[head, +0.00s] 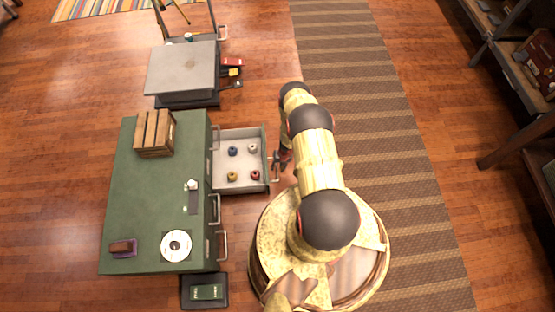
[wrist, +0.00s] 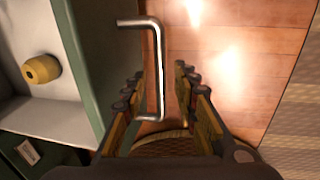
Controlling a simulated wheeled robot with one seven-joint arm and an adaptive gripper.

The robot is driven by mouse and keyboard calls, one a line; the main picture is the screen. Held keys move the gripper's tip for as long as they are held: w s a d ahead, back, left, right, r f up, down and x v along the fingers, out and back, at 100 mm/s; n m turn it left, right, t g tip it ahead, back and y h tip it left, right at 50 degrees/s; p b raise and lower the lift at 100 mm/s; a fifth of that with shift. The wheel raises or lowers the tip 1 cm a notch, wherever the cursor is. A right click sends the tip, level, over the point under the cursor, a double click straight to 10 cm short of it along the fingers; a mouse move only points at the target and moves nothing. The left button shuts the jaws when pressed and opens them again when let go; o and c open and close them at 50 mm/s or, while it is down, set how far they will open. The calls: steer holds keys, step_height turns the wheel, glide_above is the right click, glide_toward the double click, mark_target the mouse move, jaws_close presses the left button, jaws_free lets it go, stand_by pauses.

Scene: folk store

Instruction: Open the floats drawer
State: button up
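The green cabinet (head: 150,200) has one drawer (head: 240,133) pulled out toward my arm. Four small round things, blue, white, yellow and red, lie in it; the yellow one (wrist: 41,69) shows in the wrist view. The drawer's metal handle (wrist: 157,65) stands out from its green front (wrist: 88,60). My gripper (wrist: 159,86) is open, with its fingers on either side of the handle and a clear gap at the right finger. In the head view my gripper (head: 283,160) is at the drawer front, partly hidden by my arm.
A wooden crate (head: 154,133), a white disc (head: 176,245) and a small brown block (head: 122,247) lie on the cabinet top. Other handles (head: 222,245) stick out along its right side. A grey-topped cart (head: 182,68) stands beyond. A striped runner (head: 360,100) lies to the right, with shelves farther right.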

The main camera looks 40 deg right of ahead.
steer(key=shift+r, duration=0.15)
step_height(320, 180, up, 12)
steer(key=s+d, duration=0.1)
steer(key=d, duration=0.1)
steer(key=shift+s+f, duration=0.2)
steer(key=shift+f, duration=0.05)
stand_by(0.8)
